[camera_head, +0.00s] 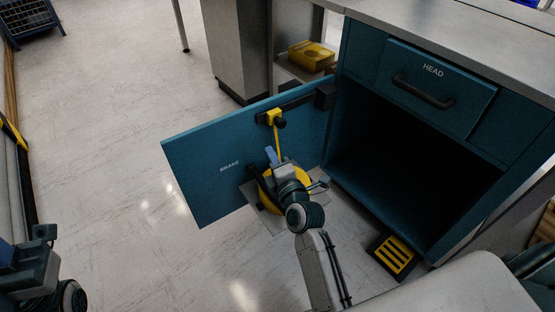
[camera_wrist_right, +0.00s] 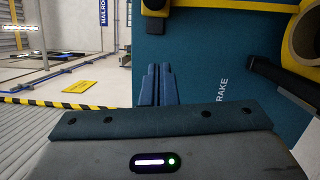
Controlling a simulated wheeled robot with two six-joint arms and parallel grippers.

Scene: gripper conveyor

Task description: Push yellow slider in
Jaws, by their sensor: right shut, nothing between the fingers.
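The yellow slider (camera_head: 273,117) sits on a dark rail on the open blue door, with a black knob at its side. A thin yellow strip runs down from it towards a yellow round part (camera_head: 268,193) behind my right gripper. My right gripper (camera_head: 271,155) is shut and empty, below the slider, in front of the door. In the right wrist view its blue fingertips (camera_wrist_right: 155,85) lie together, and a yellow part that looks like the slider (camera_wrist_right: 154,5) shows at the top edge, apart from them. My left gripper (camera_head: 44,234) is partly seen at the lower left; its jaw state is unclear.
The door (camera_head: 200,160), marked BRAKE, stands open from a blue cabinet with a HEAD drawer (camera_head: 435,88). A black handle (camera_wrist_right: 282,85) juts from the door near my right gripper. A black-and-yellow pedal (camera_head: 393,256) lies by the cabinet.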

